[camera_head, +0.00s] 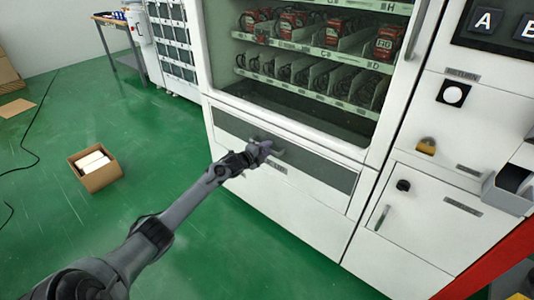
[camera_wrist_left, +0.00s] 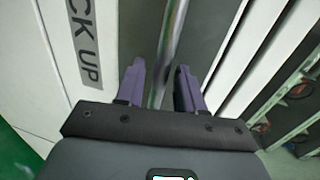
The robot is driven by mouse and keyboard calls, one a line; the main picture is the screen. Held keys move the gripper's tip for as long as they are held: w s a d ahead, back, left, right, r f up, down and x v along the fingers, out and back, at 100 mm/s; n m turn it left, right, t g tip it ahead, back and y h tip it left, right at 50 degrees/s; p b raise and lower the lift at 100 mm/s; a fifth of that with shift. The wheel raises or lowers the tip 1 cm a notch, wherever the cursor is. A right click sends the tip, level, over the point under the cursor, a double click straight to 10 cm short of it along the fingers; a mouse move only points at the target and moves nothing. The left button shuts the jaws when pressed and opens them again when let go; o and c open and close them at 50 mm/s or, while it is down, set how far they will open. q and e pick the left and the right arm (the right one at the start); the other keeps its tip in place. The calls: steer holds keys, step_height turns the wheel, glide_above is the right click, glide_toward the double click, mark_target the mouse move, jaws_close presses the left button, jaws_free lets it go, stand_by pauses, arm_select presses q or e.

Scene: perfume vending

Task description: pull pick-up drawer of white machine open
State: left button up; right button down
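The white machine (camera_head: 300,212) stands in front of me. Its pick-up drawer (camera_head: 320,172) is a wide, dark-grey panel below the product window, and it looks closed. The drawer handle (camera_head: 270,150) is at the panel's middle, partly hidden by my left gripper (camera_head: 264,148). In the left wrist view, the metallic handle bar (camera_wrist_left: 170,45) runs between the two purple fingers of my left gripper (camera_wrist_left: 160,68). The fingers are apart, with a gap beside the bar. I cannot tell whether either finger touches it. My right gripper is not in view.
A "PICK UP" label (camera_wrist_left: 84,42) is beside the handle. A cardboard box (camera_head: 96,172) with white items sits on the green floor at left. A lower-right door (camera_head: 415,225) has its own handle. Shelves of packaged goods (camera_head: 310,50) are behind the window.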

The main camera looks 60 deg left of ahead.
arm_select(q)
steer(key=shift+w+a+f, duration=0.1)
steer(key=shift+w+a, duration=0.05)
steer(key=shift+w, duration=0.3)
jaws_close()
